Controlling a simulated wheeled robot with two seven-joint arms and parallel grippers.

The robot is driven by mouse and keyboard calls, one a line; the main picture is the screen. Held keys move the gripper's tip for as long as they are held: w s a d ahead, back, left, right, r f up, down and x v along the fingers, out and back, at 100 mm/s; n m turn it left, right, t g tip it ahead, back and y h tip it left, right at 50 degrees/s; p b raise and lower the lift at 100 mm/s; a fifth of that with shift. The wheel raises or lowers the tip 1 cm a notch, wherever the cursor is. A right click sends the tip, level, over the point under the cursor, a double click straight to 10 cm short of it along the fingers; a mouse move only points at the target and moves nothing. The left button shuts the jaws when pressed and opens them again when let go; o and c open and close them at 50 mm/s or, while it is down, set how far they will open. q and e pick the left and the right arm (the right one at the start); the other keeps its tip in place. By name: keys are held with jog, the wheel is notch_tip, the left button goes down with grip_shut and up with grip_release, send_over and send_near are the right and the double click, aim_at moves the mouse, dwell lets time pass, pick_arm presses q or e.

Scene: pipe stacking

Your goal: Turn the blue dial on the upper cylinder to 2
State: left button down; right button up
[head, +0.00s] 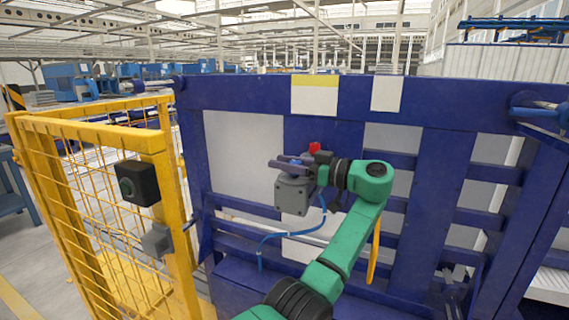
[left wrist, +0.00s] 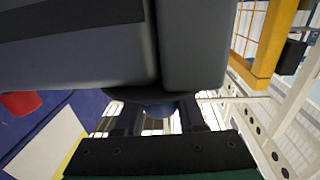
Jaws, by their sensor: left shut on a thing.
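A grey unit (head: 293,197) is mounted on the front of the blue frame in the head view, with a red part (head: 315,147) at its top right. My left gripper (head: 292,162) is at the top of this unit, at the end of the green arm. In the left wrist view a small blue round part, the dial (left wrist: 158,109), sits between the two dark fingers of my left gripper (left wrist: 158,118), under a large grey body (left wrist: 80,55). The gripper is shut on the dial. The dial's numbers are hidden. My right gripper is not in view.
A large blue frame (head: 450,190) stands behind the unit. A yellow mesh fence (head: 90,120) with a black box (head: 138,183) is on the left. A blue hose (head: 290,233) hangs below the unit.

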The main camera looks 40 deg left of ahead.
pick_arm(q)
jog(key=c, duration=0.5)
grip_release()
jog(key=b+v, duration=0.1)
jog(key=v, duration=1.1)
